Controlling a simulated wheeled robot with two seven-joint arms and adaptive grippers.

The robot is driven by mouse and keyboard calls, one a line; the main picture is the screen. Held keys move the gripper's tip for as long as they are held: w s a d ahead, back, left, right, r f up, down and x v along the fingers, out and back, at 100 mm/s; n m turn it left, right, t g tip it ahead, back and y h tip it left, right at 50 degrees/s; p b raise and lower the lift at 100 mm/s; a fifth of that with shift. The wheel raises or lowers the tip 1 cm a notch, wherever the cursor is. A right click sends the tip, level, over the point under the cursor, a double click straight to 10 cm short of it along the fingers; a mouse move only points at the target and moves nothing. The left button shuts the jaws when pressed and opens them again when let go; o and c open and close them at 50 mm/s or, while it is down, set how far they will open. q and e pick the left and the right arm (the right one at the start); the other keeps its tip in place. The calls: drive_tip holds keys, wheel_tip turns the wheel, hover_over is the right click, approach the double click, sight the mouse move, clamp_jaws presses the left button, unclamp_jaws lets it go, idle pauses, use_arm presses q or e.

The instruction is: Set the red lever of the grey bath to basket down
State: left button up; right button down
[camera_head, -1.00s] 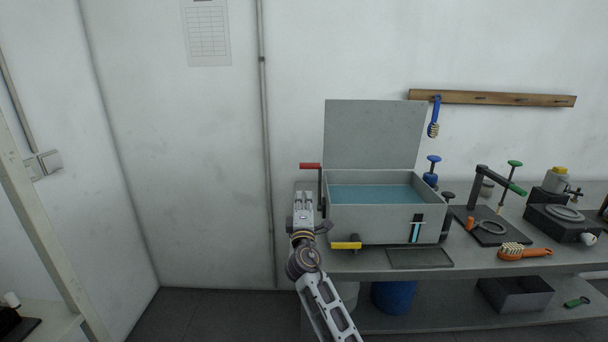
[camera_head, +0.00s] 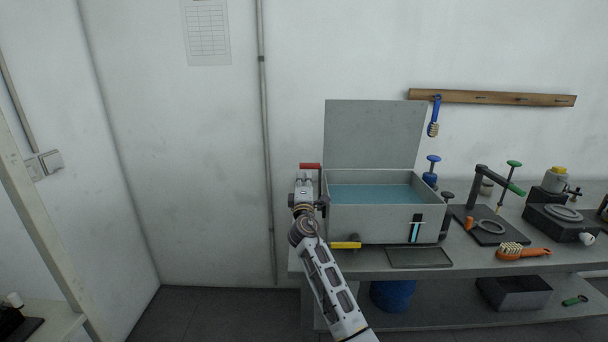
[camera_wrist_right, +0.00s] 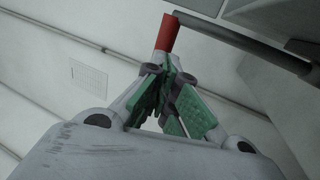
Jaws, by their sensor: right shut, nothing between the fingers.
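The grey bath (camera_head: 375,219) stands on the bench with its lid (camera_head: 375,135) raised and blue liquid inside. Its red lever grip (camera_head: 310,166) is up at the left side, on a dark arm that reaches down to the bath wall. In the right wrist view the red grip (camera_wrist_right: 167,32) shows just beyond the fingertips, with its dark rod running right. My right gripper (camera_head: 304,176) is shut and empty, just below the red grip; I cannot tell whether it touches. Its green-padded fingers (camera_wrist_right: 165,68) show in the wrist view. My left gripper is out of view.
A yellow-handled valve (camera_head: 346,245) sticks out at the bath's lower front. A flat dark tray (camera_head: 420,264) lies before the bath. A clamp stand (camera_head: 474,190) and an orange brush (camera_head: 524,253) are to the right.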

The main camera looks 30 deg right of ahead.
drive_tip(key=shift+w+d+r, duration=0.2)
drive_tip(key=shift+w+d, duration=0.15)
drive_tip(key=shift+w, duration=0.25)
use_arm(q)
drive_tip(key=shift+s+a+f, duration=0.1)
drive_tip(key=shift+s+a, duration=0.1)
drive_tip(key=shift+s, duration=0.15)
use_arm(e)
drive_tip(key=shift+w+d+r, duration=0.15)
drive_tip(key=shift+w+d, duration=0.15)
drive_tip(key=shift+w, duration=0.1)
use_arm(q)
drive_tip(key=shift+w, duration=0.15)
use_arm(e)
drive_tip(key=shift+w, duration=0.1)
